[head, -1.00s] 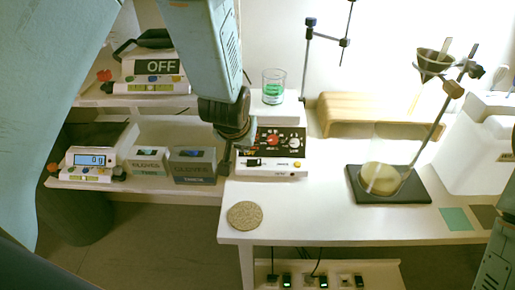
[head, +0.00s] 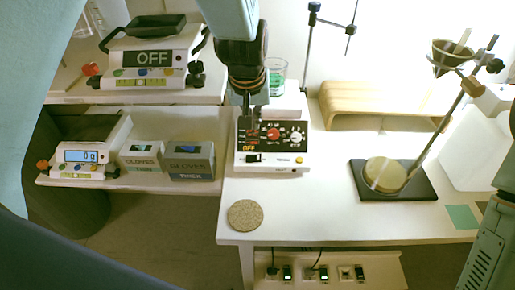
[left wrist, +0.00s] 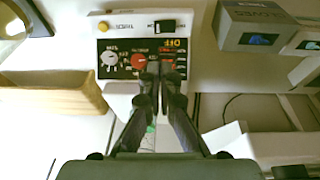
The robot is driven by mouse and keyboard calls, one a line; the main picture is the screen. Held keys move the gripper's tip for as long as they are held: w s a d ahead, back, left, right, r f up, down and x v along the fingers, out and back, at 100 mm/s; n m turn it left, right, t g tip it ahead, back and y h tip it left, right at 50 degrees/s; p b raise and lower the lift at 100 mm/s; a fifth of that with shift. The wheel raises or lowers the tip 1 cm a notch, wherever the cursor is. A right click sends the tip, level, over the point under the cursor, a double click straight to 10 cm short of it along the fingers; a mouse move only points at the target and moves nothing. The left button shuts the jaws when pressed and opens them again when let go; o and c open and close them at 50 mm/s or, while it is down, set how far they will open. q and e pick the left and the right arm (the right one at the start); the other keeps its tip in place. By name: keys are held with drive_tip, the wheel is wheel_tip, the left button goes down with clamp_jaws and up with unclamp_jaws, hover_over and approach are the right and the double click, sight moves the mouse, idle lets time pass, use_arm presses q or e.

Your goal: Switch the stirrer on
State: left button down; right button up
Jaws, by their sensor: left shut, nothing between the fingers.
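The stirrer (head: 272,160) is a white box on the table with a black panel, a red knob (head: 273,134) and a white knob (head: 296,137). Its orange display (head: 249,148) reads OFF, and a black switch (head: 253,158) sits on the front edge. In the left wrist view the stirrer (left wrist: 118,87) appears upside down, with the black switch (left wrist: 165,27) at its top. My left gripper (head: 247,120) points down over the panel's left part, shut and empty. Its fingertips (left wrist: 160,70) cover part of the panel beside the red knob; I cannot tell whether they touch. My right gripper is out of view.
A beaker of green liquid (head: 277,75) stands behind the panel, partly hidden by my left gripper. Glove boxes (head: 190,161) and scales (head: 85,160) are to the left. The table front around the cork mat (head: 245,215) is mostly clear.

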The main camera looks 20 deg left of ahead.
use_arm(q)
drive_tip(key=b, duration=0.3)
approach(258, 156)
drive_tip(key=x, duration=0.5)
drive_tip(key=shift+w+f, duration=0.15)
drive_tip(key=shift+w, duration=0.1)
drive_tip(key=shift+d+f, duration=0.1)
drive_tip(key=shift+f, duration=0.4)
drive_tip(key=shift+f, duration=0.1)
